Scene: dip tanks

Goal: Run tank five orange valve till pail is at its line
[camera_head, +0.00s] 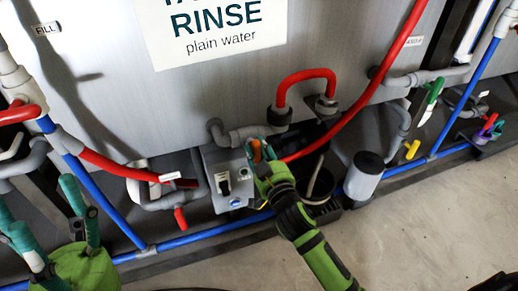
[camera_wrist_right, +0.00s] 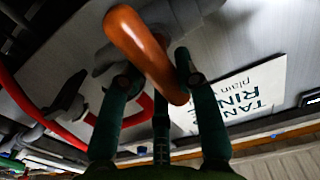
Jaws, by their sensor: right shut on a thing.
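My right gripper (camera_head: 262,160), green with teal fingers, is shut on the orange valve handle (camera_head: 256,150) low on the rinse tank. In the right wrist view the orange handle (camera_wrist_right: 138,45) runs between the fingers (camera_wrist_right: 160,85) from the grey pipe fitting. A dark pail (camera_head: 321,188) stands on the floor just right of my right gripper, partly hidden by my arm, with a pale hose or cord at it. Its line and liquid level cannot be made out. My left gripper (camera_head: 55,225) is at the lower left, fingers spread, empty.
The grey tank wall (camera_head: 340,40) bears a "RINSE plain water" sign (camera_head: 215,25). A grey switch box (camera_head: 228,178) is left of the valve. A white cylinder with a dark top (camera_head: 362,180) stands right of the pail. Blue pipe (camera_head: 200,233) runs low; bare floor (camera_head: 430,230) is at lower right.

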